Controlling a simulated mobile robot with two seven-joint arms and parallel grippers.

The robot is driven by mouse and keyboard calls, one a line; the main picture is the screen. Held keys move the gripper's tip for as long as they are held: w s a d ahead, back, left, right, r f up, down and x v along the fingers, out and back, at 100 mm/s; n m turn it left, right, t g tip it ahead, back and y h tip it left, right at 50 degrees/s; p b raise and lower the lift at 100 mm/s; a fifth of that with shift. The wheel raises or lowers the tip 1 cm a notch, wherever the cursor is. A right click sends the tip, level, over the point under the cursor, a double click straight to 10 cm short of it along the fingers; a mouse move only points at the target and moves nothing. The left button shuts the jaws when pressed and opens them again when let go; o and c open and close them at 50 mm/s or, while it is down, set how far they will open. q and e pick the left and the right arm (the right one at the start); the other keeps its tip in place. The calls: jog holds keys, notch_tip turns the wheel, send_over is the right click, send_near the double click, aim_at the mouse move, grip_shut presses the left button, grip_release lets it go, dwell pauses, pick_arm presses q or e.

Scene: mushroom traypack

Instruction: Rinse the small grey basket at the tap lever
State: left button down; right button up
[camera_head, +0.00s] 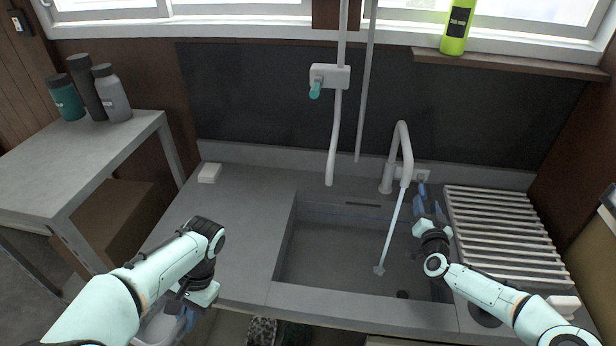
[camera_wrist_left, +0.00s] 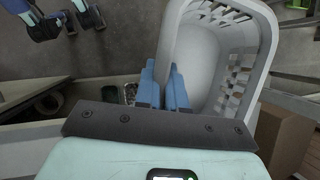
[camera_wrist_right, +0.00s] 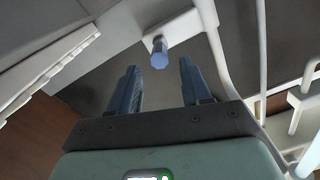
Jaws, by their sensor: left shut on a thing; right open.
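The small grey basket (camera_head: 155,330) is at the bottom left of the head view, in front of the counter and partly hidden by my arm. It fills the upper right of the left wrist view (camera_wrist_left: 262,50). My left gripper (camera_wrist_left: 164,75) is shut on the basket's rim. The tap (camera_head: 402,150) stands at the back of the sink, with a pale stream (camera_head: 392,228) running down into the basin. The tap lever (camera_wrist_right: 160,55) is a blue knob on a white plate. My right gripper (camera_wrist_right: 160,75) is open just short of it, not touching it.
The sink (camera_head: 330,255) is empty apart from the stream. A slatted drying rack (camera_head: 505,230) lies on its right. A white block (camera_head: 210,173) sits on the counter's back left. A wall valve and pipe (camera_head: 330,78) rise behind the sink. Bottles (camera_head: 112,95) stand on the left table.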

aim_at(424, 198)
jog(key=shift+p+x, duration=0.5)
jog(key=shift+x, duration=1.9)
jog(key=shift+c, duration=0.3)
jog(key=shift+a, duration=0.1)
grip_shut()
